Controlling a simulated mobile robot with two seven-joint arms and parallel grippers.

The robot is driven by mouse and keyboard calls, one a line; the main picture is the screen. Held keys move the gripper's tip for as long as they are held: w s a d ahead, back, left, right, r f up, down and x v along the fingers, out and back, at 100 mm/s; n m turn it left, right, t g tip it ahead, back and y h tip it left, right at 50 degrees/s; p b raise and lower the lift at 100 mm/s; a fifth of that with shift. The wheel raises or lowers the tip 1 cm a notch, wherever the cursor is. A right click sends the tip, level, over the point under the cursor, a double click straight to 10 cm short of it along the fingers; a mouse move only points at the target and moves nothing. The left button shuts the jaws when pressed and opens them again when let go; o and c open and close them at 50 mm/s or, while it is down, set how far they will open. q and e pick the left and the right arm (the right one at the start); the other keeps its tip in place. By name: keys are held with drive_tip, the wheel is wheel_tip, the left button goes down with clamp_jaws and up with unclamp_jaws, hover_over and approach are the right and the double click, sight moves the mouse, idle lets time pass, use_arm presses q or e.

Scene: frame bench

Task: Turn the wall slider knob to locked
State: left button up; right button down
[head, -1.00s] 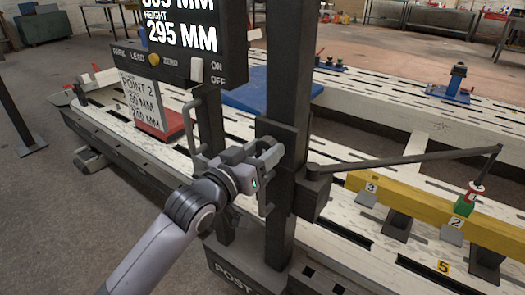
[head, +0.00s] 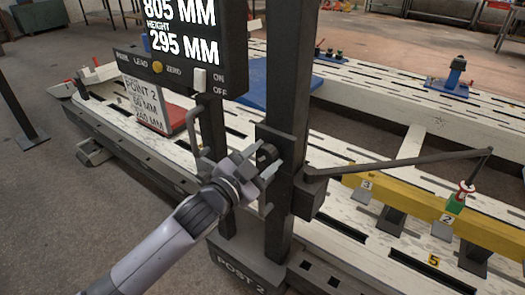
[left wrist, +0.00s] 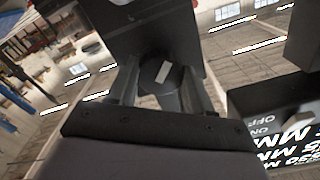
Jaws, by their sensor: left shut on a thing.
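The dark round slider knob (head: 266,154) sits on the sliding carriage (head: 283,146) of the black upright post (head: 281,80). My left gripper (head: 259,160) reaches it from the front left, one finger above and one below, shut on it. In the left wrist view the knob (left wrist: 160,88) is between the two fingers and bears a pale mark (left wrist: 163,72), nearly upright and slightly slanted. I see no lock lettering at the knob. My right gripper is not in view.
A display box (head: 188,45) reading 805 mm and 295 mm hangs left of the post. A thin measuring arm (head: 400,165) reaches right from the carriage to a green-and-red target (head: 460,197) on a yellow beam (head: 495,233). A bent handle (head: 193,130) stands left of the gripper.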

use_arm(q)
drive_tip(key=m+p, duration=0.1)
drive_tip(key=m, duration=0.2)
drive_tip(key=m+p, duration=0.1)
drive_tip(key=m, duration=0.1)
drive_tip(key=shift+m, duration=0.3)
drive_tip(key=shift+m+p, duration=0.45)
drive_tip(key=shift+m, duration=1.45)
drive_tip(key=o, duration=1)
drive_tip(key=shift+o, duration=0.2)
drive_tip(key=v, duration=0.7)
drive_tip(key=shift+s+f, duration=0.1)
